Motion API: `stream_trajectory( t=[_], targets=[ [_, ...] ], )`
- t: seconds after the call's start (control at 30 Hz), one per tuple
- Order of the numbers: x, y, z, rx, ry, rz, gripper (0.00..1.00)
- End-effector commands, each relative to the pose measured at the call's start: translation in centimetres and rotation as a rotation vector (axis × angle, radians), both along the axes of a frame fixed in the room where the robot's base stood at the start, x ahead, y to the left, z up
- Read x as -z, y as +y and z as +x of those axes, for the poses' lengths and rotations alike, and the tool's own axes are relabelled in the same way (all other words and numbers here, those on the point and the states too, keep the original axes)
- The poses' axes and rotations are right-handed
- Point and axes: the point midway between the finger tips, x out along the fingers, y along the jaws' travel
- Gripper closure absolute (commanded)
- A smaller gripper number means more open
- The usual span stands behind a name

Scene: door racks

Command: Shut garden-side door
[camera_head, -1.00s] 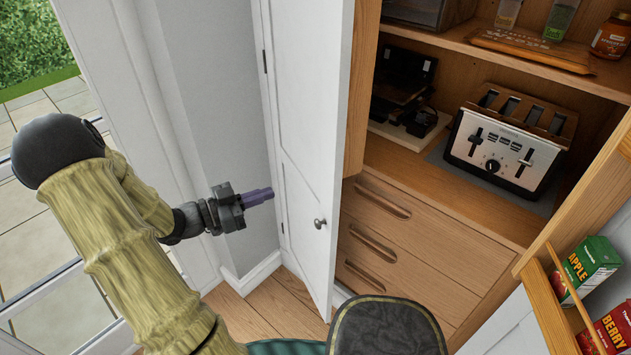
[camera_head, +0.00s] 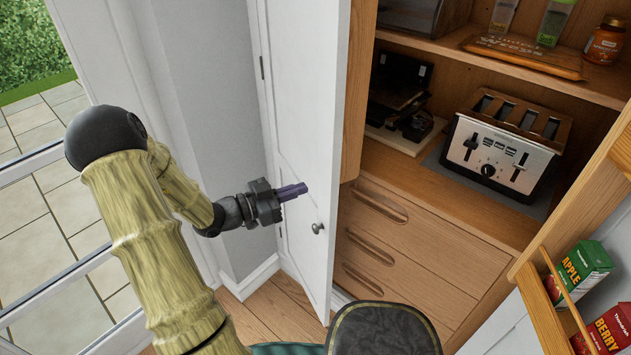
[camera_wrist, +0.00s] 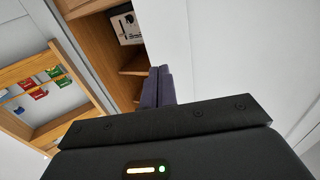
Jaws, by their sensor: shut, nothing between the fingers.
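The white garden-side door (camera_head: 310,120) of the cupboard stands open, hinged on its left edge, with a small round knob (camera_head: 318,228) low near its free edge. It also shows in the wrist view (camera_wrist: 230,50), filling much of the right half. My gripper (camera_head: 304,188) is shut and empty, with its fingertips in front of the door's outer face, up and left of the knob. Whether the fingers touch the door I cannot tell. In the wrist view the shut fingers (camera_wrist: 157,72) point toward the door's edge and the cupboard opening.
Inside the cupboard are a toaster (camera_head: 503,145), a dark appliance (camera_head: 400,95) and drawers (camera_head: 410,235). At right, another open door carries a wooden rack (camera_head: 545,300) with cartons (camera_head: 578,272). A glazed door (camera_head: 60,240) and garden lie left.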

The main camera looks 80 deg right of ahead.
Motion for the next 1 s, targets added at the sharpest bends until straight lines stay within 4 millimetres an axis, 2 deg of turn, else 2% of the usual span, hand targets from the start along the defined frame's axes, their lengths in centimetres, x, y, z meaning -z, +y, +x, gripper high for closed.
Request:
stream_trajectory(
  t=[0.1,0.3,0.77,1.0],
  targets=[
    [-0.2,-1.1,-1.9,0.005,0.001,-0.001,1.00],
    [-0.1,-2.6,-4.0,0.002,-0.001,-0.001,1.00],
    [0.0,-3.0,-4.5,-0.001,0.000,-0.001,1.00],
    [0.1,-4.0,-6.1,-0.026,0.000,-0.005,1.00]
  ],
)
